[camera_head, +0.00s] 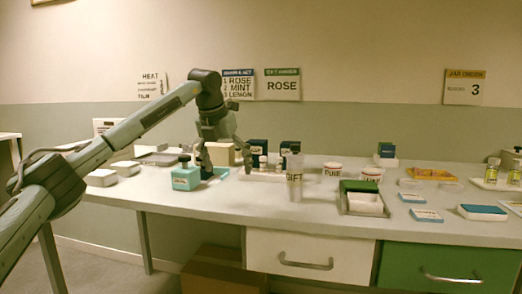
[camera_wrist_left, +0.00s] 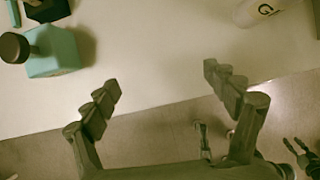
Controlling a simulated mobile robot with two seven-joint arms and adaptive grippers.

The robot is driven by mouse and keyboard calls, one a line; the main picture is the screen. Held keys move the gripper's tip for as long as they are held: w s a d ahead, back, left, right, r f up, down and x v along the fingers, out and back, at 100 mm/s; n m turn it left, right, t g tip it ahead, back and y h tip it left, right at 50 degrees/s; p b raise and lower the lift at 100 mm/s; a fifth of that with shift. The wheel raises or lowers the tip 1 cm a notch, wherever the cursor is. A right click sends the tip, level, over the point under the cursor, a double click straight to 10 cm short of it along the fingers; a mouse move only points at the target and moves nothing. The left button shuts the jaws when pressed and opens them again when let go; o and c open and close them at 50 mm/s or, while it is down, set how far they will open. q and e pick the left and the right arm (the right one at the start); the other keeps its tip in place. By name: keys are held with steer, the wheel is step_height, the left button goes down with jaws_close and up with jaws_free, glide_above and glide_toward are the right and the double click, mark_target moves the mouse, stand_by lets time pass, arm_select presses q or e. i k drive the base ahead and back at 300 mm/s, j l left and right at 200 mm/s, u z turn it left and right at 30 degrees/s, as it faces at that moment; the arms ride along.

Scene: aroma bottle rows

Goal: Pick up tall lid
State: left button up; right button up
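No single thing here can be told for sure as the tall lid. A teal block-shaped bottle (camera_head: 186,178) with a dark round cap (camera_head: 184,159) stands near the table's left front; in the left wrist view the bottle (camera_wrist_left: 52,56) and its dark cap (camera_wrist_left: 14,47) are at the upper left. My left gripper (camera_head: 224,165) is above the table just right of this bottle. In the left wrist view its fingers (camera_wrist_left: 161,77) are wide apart with nothing between them. Dark finger-like shapes at that view's lower right may be my right gripper, but its state is unclear.
A tall pale cup marked GIFT (camera_head: 294,182) stands to the right of my left gripper; it also shows in the wrist view (camera_wrist_left: 257,10). Behind are a tray of small bottles and dark boxes. A green box (camera_head: 360,186) and white jars (camera_head: 332,169) stand farther right.

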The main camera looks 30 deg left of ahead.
mark_target(259, 148)
steer(key=i+j, duration=0.2)
steer(key=i, duration=0.35)
steer(key=i+j, duration=0.2)
steer(key=i, duration=0.35)
